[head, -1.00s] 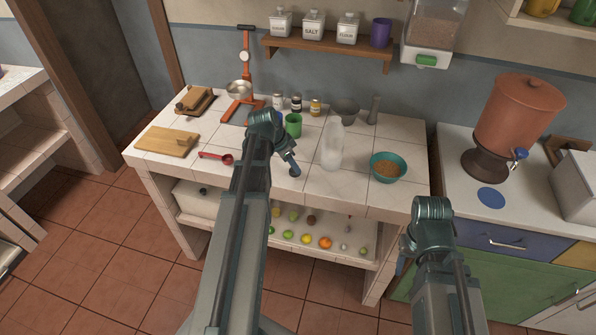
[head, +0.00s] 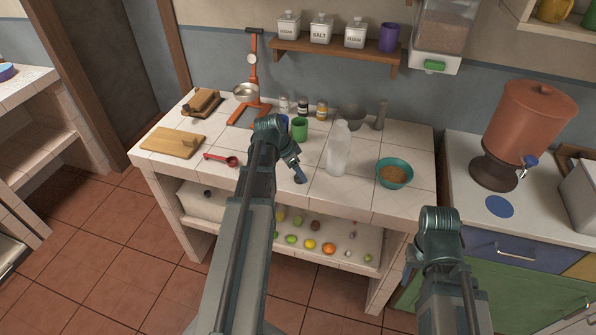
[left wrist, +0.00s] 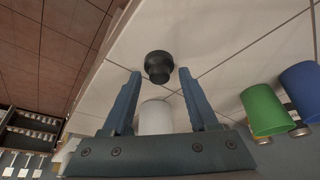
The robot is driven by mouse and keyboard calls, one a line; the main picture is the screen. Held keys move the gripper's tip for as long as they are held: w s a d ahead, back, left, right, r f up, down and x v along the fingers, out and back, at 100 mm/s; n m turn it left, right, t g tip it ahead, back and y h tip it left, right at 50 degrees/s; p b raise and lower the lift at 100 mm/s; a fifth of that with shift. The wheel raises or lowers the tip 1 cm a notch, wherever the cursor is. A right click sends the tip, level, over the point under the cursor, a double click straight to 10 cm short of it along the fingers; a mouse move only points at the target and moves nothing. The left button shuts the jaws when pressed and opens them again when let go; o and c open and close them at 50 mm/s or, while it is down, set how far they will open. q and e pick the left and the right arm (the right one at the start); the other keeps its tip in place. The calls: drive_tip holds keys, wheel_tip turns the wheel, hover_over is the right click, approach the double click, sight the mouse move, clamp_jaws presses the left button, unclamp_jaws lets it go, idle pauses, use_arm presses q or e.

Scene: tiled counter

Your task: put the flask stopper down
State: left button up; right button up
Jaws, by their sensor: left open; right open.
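The flask stopper (left wrist: 158,67) is a small dark piece, seen in the left wrist view on the white tiles, around and just beyond the gap between my left fingertips. It looks apart from both fingers. My left gripper (head: 299,174) is open, low over the front middle of the counter; it also shows in the left wrist view (left wrist: 158,73). In the head view I cannot make out the stopper. A pale translucent flask (head: 339,152) stands upright to the right of the gripper. My right gripper (head: 407,275) is mostly hidden behind its arm, in front of the counter.
Blue and green cups (head: 299,128) stand behind the left gripper. A teal bowl (head: 394,185) is right of the flask. A red measuring spoon (head: 221,159), a cutting board (head: 173,142) and an orange scale (head: 254,60) are left. Bare tiles lie around the gripper.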

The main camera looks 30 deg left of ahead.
use_arm(q)
drive_tip(key=p+v, duration=1.1)
drive_tip(key=v, duration=0.1)
drive_tip(key=shift+r, duration=0.1)
drive_tip(key=s+d+g+y, duration=0.1)
drive_tip(key=s+d, duration=0.3)
drive_tip(key=d, duration=0.7)
drive_tip(key=s+d+f+n+g+y, duration=0.1)
drive_tip(key=s+d, duration=0.3)
drive_tip(key=d, duration=0.7)
drive_tip(key=s+d+n+g+y, duration=0.1)
drive_tip(key=s+d, duration=0.3)
drive_tip(key=d, duration=0.7)
drive_tip(key=shift+f+g+y, duration=0.25)
drive_tip(key=shift+g+y, duration=0.05)
drive_tip(key=shift+g, duration=0.2)
drive_tip(key=shift+s, duration=0.1)
